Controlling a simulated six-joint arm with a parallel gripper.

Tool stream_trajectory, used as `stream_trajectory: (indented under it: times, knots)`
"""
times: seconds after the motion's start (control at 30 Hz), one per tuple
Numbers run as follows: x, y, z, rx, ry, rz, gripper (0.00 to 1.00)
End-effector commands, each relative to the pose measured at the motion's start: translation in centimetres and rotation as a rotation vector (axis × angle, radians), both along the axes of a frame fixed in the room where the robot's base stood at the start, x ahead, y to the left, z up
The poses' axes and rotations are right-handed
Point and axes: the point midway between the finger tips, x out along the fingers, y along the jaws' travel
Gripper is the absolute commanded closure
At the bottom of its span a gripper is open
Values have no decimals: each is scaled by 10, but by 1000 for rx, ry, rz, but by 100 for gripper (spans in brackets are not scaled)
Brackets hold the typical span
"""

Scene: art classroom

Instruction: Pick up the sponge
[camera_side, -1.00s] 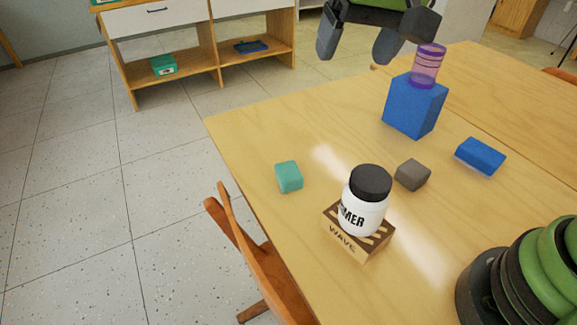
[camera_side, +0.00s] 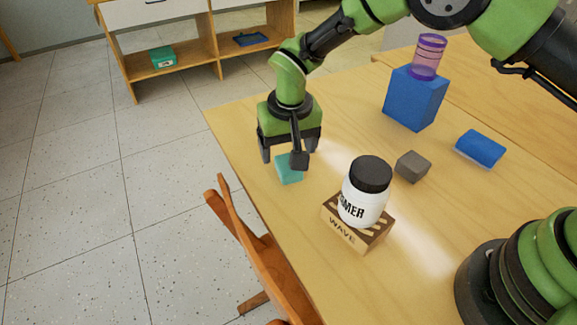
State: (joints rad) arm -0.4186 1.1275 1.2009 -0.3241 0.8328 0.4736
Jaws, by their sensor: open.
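A small teal block (camera_side: 288,173) lies on the table (camera_side: 335,120) near its left edge; it may be the sponge, but its texture is too small to tell. My gripper (camera_side: 282,158) is open and points down right at the teal block, with a finger on either side in the picture. The fingers and palm hide the block's upper part; I cannot tell whether they touch it. A blue block with a pale underside (camera_side: 480,147) lies at the right and could also be a sponge.
A white jar with a black lid (camera_side: 364,192) stands on a wooden WAVE box (camera_side: 345,234). A grey block (camera_side: 412,166) is beside it. A purple cylinder (camera_side: 427,57) stands on a tall blue box (camera_side: 413,100). A wooden chair (camera_side: 243,240) stands at the table's left edge.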

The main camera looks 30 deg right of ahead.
Motion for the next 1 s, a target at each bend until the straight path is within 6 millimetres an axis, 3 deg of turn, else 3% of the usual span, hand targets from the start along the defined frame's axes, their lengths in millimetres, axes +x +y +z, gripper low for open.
stream_trajectory:
  times: [0.23, 0.57, 0.8, 1.0]
  knots:
    - [1, -3, -38, 0, 3, 0, 22]
    - [2, -3, -45, 2, 0, 0, 22]
    - [2, -3, -45, 2, 0, 0, 75]
    - [2, -3, -45, 2, 0, 0, 75]
